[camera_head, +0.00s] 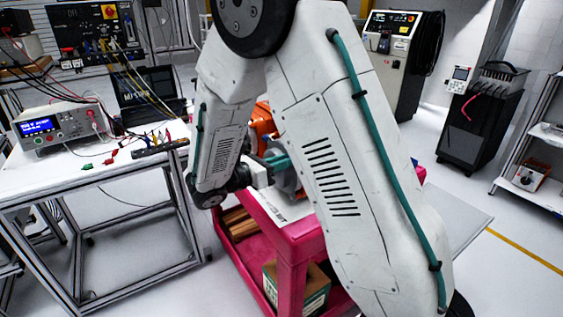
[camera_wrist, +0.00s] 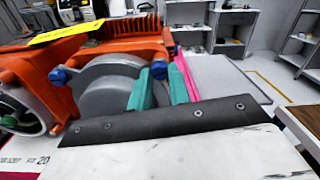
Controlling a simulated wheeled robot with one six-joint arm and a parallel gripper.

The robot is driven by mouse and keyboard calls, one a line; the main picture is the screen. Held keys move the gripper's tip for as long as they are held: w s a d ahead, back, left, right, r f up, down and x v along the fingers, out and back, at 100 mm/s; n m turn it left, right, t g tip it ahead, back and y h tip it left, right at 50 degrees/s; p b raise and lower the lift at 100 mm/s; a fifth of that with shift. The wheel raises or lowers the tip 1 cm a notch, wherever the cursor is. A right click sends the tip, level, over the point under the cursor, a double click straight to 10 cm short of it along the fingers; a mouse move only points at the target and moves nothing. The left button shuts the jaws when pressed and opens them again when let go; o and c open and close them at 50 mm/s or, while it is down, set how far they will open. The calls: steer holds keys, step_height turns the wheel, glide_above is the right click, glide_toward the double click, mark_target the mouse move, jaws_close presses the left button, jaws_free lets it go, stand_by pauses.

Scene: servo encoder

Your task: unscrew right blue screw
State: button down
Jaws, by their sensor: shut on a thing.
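The orange servo motor (camera_wrist: 115,40) has a round grey end cover (camera_wrist: 105,88), with a blue screw on each side of it. The right blue screw (camera_wrist: 159,69) is between the tips of my teal fingers in the wrist view. My gripper (camera_wrist: 160,77) is shut on this screw. The left blue screw (camera_wrist: 57,76) sits at the cover's other edge, apart from my gripper. In the head view my gripper (camera_head: 279,160) reaches the grey cover from the left, and my arm hides much of the orange motor (camera_head: 262,120).
The motor is on a pink cart (camera_head: 291,250) with boxes on its lower shelf. A white bench (camera_head: 60,175) with a power supply (camera_head: 58,125) and cables stands at the left. Open floor lies right of the cart, before a black cabinet (camera_head: 482,130).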

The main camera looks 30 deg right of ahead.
steer(key=n, duration=2.5)
steer(key=shift+n, duration=0.3)
steer(key=c, duration=1.3)
jaws_free()
steer(key=shift+d, duration=0.15)
steer(key=shift+a, duration=0.2)
